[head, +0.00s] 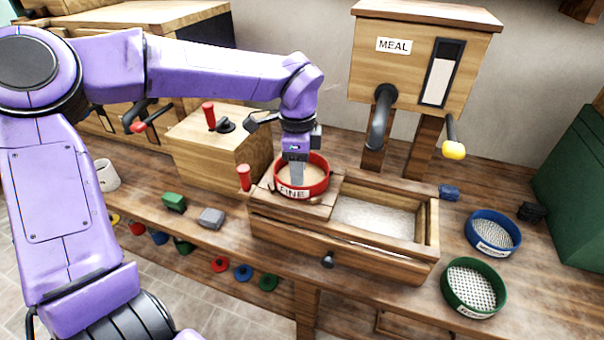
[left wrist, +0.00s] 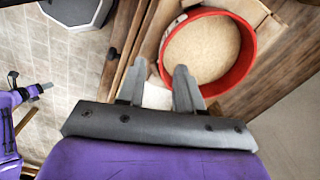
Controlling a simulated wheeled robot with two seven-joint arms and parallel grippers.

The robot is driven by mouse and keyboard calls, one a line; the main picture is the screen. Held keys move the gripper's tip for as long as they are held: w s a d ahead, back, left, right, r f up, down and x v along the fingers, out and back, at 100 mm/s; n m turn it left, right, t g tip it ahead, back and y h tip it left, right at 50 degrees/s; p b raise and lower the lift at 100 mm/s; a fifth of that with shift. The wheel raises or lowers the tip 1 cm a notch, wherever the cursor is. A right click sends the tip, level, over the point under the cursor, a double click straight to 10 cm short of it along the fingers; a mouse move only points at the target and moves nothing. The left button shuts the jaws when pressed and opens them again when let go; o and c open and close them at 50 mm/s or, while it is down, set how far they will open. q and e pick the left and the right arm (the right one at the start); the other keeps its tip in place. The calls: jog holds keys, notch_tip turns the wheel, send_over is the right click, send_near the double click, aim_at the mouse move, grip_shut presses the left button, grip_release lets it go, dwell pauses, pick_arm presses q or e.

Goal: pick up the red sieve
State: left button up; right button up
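The red sieve (head: 317,187), labelled FINE, lies flat on the wooden top at the left end of the meal bin (head: 428,243). Its pale mesh faces up. My left gripper (head: 297,180) points down over the sieve, its fingers overlapping it in the head view. In the left wrist view the gripper (left wrist: 161,84) is open and empty. One finger overlaps the lower-left rim of the red sieve (left wrist: 246,62); the other is outside it. I cannot tell the fingertips' height against the rim. A small purple arm end (left wrist: 40,90), probably my right, shows there, its fingers unclear.
A blue sieve (head: 493,235) and a green sieve (head: 473,288) lie to the right. The meal hopper (head: 410,75) with its spout stands behind. A wooden box with red handles (head: 215,160) is close on the left. Green and grey blocks (head: 211,218) lie in front of it.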

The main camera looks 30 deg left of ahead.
aim_at(303, 197)
pick_arm(q)
jog(key=f, duration=0.2)
jog(key=w+f+p, duration=0.1)
jog(key=f, duration=0.3)
jog(key=shift+w+d+p, duration=0.2)
jog(key=shift+d+p, duration=0.05)
jog(key=shift+p, duration=0.1)
jog(key=shift+f, duration=0.2)
jog(key=shift+s+r, duration=0.15)
jog(key=shift+s, duration=0.25)
jog(key=c, duration=0.5)
jog(key=shift+w, duration=0.1)
grip_shut()
